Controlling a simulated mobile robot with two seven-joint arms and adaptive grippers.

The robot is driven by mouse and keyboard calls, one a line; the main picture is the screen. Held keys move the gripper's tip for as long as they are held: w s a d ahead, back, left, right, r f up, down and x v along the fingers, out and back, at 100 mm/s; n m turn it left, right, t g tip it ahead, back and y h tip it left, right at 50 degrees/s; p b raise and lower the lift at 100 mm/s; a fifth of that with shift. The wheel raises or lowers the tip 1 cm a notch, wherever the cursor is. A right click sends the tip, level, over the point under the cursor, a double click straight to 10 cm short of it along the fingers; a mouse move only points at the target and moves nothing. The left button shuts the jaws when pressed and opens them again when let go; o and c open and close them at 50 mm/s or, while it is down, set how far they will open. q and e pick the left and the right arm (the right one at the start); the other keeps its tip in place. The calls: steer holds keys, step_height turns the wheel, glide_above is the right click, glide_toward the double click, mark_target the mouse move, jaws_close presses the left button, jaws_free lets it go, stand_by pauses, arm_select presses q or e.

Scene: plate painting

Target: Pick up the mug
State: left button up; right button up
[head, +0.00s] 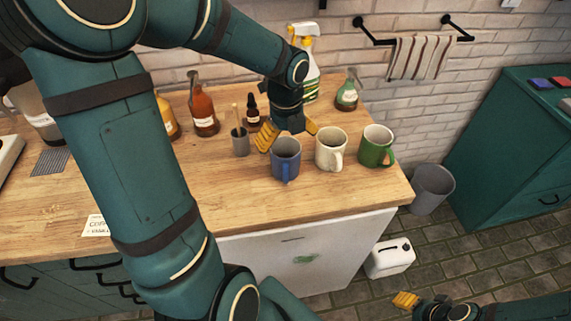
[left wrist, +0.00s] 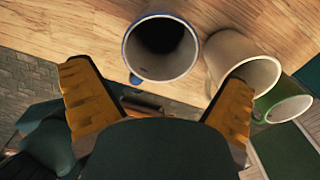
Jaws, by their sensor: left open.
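Three mugs stand upright in a row on the wooden counter: a blue mug (head: 286,160), a cream mug (head: 331,149) and a green mug (head: 377,147). In the left wrist view I look down into the blue mug (left wrist: 160,48), the cream mug (left wrist: 243,62) and the green mug (left wrist: 284,103). My left gripper (head: 287,133) is open and empty, just behind and above the blue mug. In the left wrist view its yellow fingers (left wrist: 158,103) are spread wide, with the blue mug ahead of the gap. My right gripper (head: 405,300) is low at the bottom right, away from the counter; its jaw state is unclear.
Bottles stand behind, including a brown bottle (head: 203,110), a spray bottle (head: 310,70) and a green bottle (head: 347,95). A grey cup (head: 240,143) with sticks is left of the blue mug. A grey bin (head: 432,188) stands on the floor. The counter front is mostly clear.

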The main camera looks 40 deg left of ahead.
mark_target(286, 154)
arm_select(q)
steer(key=f, duration=0.2)
steer(key=f+b, duration=0.1)
steer(key=f, duration=0.2)
steer(key=shift+w+a+f+b, duration=0.15)
steer(key=shift+a+f+b, duration=0.1)
steer(key=shift+f+b, duration=0.05)
steer(key=shift+r, duration=0.1)
steer(key=c, duration=1.1)
